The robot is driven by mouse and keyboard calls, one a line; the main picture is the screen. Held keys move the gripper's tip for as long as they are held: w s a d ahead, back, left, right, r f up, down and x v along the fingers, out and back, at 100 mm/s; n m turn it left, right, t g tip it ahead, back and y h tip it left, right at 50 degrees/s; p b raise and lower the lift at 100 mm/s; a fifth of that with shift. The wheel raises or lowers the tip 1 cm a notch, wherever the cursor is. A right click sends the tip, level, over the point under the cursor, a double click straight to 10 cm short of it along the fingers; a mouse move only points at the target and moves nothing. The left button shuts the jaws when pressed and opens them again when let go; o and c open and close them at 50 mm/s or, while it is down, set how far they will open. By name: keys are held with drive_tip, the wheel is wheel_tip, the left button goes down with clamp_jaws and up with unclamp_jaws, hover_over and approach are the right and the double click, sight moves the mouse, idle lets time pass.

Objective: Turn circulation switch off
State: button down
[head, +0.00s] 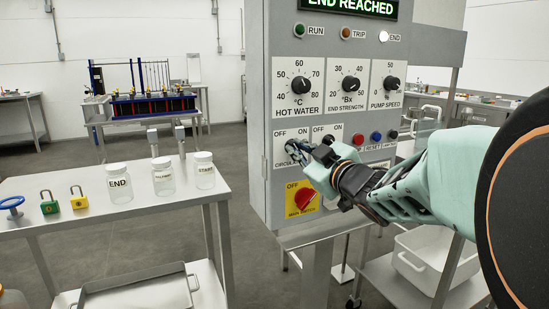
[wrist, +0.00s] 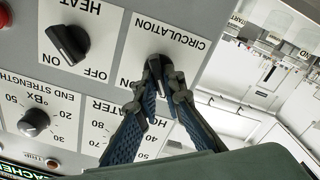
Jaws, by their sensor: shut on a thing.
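The circulation switch (wrist: 161,62) is a black knob on a white plate marked CIRCULATION, seen upside down in the wrist view. My gripper (wrist: 163,72) is shut on this knob, with one blue-padded finger on each side. In the head view my gripper (head: 299,150) reaches the same plate on the grey control panel (head: 258,110) from the right. There the fingers cover most of the knob, so its exact pointing direction is hard to tell. In the wrist view the ON label shows near the fingers; the OFF label is hidden.
The heat switch (wrist: 68,43) is a black knob close beside. The red main switch (head: 304,199) on a yellow plate sits below my gripper. The display (head: 350,7) reads END REACHED, and the END lamp (head: 383,36) looks white. A table (head: 90,226) with jars and padlocks stands left.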

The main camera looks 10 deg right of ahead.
drive_tip(key=shift+f+n+b, duration=0.15)
drive_tip(key=shift+n+b, duration=0.45)
drive_tip(key=shift+n, duration=0.4)
drive_tip(key=c, duration=2)
unclamp_jaws()
drive_tip(key=shift+c, duration=0.2)
